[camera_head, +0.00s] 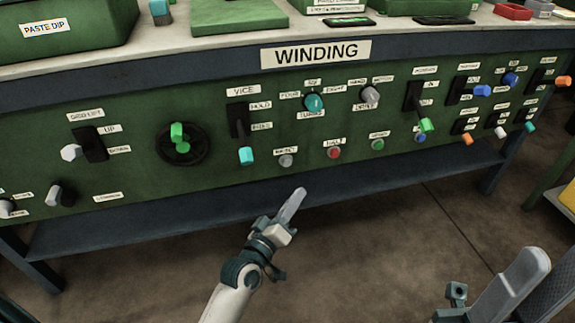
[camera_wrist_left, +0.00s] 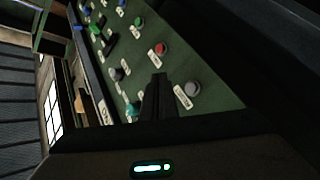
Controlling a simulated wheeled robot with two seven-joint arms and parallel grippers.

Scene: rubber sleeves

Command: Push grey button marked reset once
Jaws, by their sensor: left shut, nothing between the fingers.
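The grey reset button (camera_head: 286,161) is a small round knob low on the green panel, under a white label that is hard to read at this size. It also shows in the left wrist view (camera_wrist_left: 192,88), beside its label and to the right of my fingertips. My left gripper (camera_head: 298,193) is shut and empty, pointing up toward the panel. In the head view its tip is below and slightly right of the grey button, apart from it. My right gripper (camera_head: 515,285) shows partly at the lower right; its jaw state is unclear.
A red button (camera_head: 334,153) and a green button (camera_head: 377,144) sit to the right of the grey one. A cyan-tipped vice lever (camera_head: 246,156) hangs just left of it. A dark blue shelf (camera_head: 180,213) runs below the panel. Open floor lies in front.

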